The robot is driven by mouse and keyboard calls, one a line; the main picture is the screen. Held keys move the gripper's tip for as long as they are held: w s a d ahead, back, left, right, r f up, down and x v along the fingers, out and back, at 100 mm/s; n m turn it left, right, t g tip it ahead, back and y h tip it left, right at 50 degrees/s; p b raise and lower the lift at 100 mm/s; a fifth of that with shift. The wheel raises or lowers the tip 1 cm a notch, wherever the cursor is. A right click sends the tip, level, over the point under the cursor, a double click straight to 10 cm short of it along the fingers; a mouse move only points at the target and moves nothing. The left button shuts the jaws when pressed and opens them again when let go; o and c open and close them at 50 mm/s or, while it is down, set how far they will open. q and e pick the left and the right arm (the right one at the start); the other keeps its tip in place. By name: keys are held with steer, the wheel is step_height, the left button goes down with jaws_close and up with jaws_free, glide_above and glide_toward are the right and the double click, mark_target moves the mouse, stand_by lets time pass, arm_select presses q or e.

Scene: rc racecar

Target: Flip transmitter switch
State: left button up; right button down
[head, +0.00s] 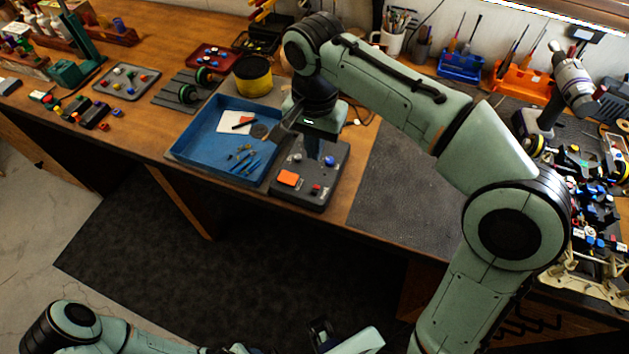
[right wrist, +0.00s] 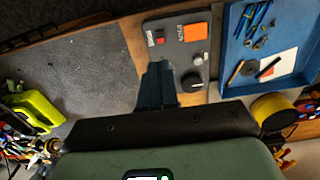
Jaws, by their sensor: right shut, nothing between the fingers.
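The transmitter is a dark grey box (head: 335,178) on the bench, right of the blue tray. It carries an orange patch (head: 288,178), a small red switch (head: 315,189) and knobs. The right wrist view also shows the box (right wrist: 174,55), with the red switch (right wrist: 160,37) near its far left corner and a black knob (right wrist: 192,82) on the near side. My right gripper (head: 313,156) is shut and empty over the box's back part, fingers pointing down. Contact cannot be told. My left gripper is partly visible at the bottom of the head view (head: 320,335); its jaws are unclear.
The blue tray (head: 190,160) holds small tools, a white card and blue pieces. A yellow tin (head: 253,76) stands behind it. A dark mat (head: 400,195) lies clear to the right of the box. A drill and a cluttered car chassis stand farther right.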

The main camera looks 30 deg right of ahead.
mark_target(315, 191)
arm_select(q)
steer(key=f+b, duration=0.1)
steer(key=s+f+b, duration=0.1)
steer(key=shift+f, duration=0.4)
arm_select(e)
step_height(315, 191, down, 13)
steer(key=shift+r, duration=0.15)
